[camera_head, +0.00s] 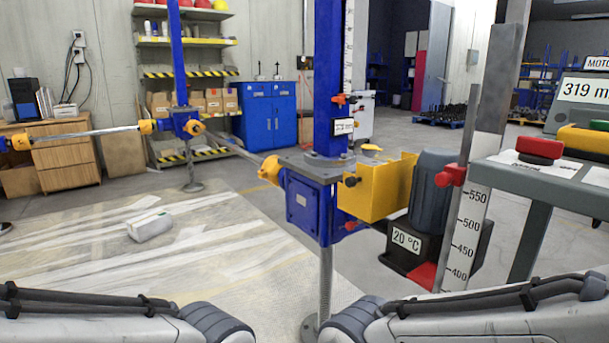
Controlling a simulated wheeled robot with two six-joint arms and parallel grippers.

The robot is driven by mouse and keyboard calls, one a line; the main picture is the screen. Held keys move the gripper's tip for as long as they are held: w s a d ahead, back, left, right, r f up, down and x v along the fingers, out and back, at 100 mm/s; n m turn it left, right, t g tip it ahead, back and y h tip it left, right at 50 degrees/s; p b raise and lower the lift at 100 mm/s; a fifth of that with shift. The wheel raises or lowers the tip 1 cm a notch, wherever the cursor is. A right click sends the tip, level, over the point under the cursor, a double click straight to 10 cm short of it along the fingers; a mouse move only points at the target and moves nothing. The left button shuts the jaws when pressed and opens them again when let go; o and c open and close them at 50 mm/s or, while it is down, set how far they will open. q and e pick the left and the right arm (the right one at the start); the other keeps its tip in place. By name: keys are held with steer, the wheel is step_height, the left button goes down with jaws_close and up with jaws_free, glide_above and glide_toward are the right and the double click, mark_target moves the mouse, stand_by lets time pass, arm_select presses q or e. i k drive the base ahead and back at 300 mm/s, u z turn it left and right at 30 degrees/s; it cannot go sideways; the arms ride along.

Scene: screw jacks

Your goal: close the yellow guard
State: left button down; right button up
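The yellow guard (378,192) sits between the blue screw jack gearbox (303,203) and the dark motor (429,190). It looks like a yellow box with its upper side open, and a raised wall stands at its right end by the motor. A small yellow knob (372,147) shows just above its back edge. The inside of the guard is mostly hidden. Links of both my arms cross the bottom of the view, left and right. Neither gripper shows.
A grey panel table (541,184) with a red button (540,147) and a display (588,90) stands at the right. A height scale (467,237) rises beside the motor. A second blue jack (181,122) and shaft lie at left. A white box (149,225) is on the floor.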

mark_target(372, 194)
steer(key=u, duration=0.95)
steer(key=i, duration=0.7)
steer(key=z, duration=2.2)
